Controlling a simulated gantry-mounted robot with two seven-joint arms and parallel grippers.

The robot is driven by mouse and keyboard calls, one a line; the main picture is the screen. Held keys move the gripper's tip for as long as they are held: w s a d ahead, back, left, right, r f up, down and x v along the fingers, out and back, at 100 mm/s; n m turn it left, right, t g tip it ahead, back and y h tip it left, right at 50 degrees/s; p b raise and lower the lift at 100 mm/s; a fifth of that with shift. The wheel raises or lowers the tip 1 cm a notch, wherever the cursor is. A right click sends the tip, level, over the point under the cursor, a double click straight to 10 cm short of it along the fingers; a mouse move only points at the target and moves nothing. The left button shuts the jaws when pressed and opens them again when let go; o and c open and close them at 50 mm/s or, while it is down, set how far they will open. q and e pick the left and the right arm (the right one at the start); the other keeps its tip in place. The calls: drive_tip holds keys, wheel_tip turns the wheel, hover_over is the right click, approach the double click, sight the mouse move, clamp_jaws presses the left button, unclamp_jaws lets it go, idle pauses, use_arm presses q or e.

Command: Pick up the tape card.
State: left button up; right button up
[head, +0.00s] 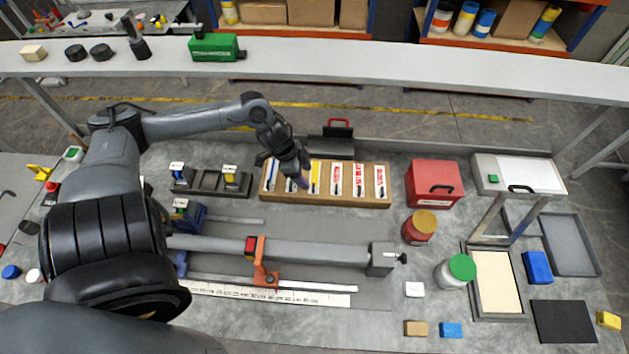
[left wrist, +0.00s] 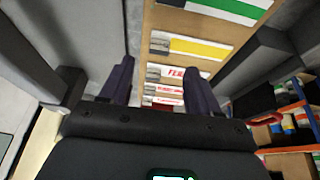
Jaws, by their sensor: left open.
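A wooden rack (head: 325,201) on the bench holds a row of several cards. From left to right they include a white card with a blue strip (head: 271,175), a card with a yellow strip (head: 315,175) and white cards with red print (head: 336,178). I cannot tell which one is the tape card. My left gripper (head: 303,181) is over the left half of the rack, partly hiding cards there. In the left wrist view my left gripper (left wrist: 159,80) is open, with red-lettered cards (left wrist: 172,73) showing between its fingers and nothing held. My right gripper is not in view.
A black block with clips (head: 210,181) stands left of the rack, a red box (head: 434,183) and red tin (head: 419,227) to its right. A long grey bar clamp (head: 310,251) lies in front. A shelf beam (head: 330,67) crosses behind.

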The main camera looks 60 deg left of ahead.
sight(313, 186)
use_arm(q)
drive_tip(key=shift+b+x, duration=0.5)
drive_tip(key=shift+x, duration=2.6)
drive_tip(key=c, duration=1.1)
